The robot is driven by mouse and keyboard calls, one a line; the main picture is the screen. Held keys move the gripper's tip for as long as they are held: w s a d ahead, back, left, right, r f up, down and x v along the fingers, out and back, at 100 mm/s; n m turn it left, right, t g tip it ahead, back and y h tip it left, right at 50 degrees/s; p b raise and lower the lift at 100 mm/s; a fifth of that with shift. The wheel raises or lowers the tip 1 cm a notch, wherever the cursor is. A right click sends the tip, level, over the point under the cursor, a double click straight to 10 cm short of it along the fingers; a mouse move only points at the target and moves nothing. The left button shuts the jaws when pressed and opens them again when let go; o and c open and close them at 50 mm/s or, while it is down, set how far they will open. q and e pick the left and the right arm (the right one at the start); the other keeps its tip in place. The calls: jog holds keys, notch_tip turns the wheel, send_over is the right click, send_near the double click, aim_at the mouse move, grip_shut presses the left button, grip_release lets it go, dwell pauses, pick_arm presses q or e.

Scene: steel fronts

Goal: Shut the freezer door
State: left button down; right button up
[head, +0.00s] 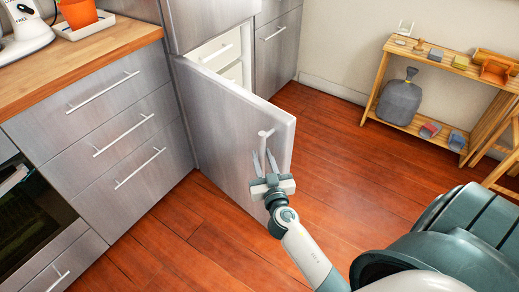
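The freezer door (225,125) is a steel-grey panel standing ajar, hinged at its left side, its free edge swung out over the floor. Behind it, part of the white freezer interior (217,50) with drawer fronts shows. A light handle (265,134) sits on the door's outer face near the free edge. My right gripper (264,161) is in front of that face, just below the handle's top, with its two fingers apart and pointing at the door. I cannot tell whether the fingers touch the handle or door. My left gripper is out of view.
Steel drawers (110,130) under a wooden counter (85,58) stand left of the freezer, with an oven (30,225) at far left. A wooden shelf (420,133) holding a grey bag-like object (400,100) stands right. The wooden floor (330,160) around the door is clear.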

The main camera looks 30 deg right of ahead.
jog(key=shift+w, duration=0.25)
grip_shut()
jog(key=shift+d, duration=0.15)
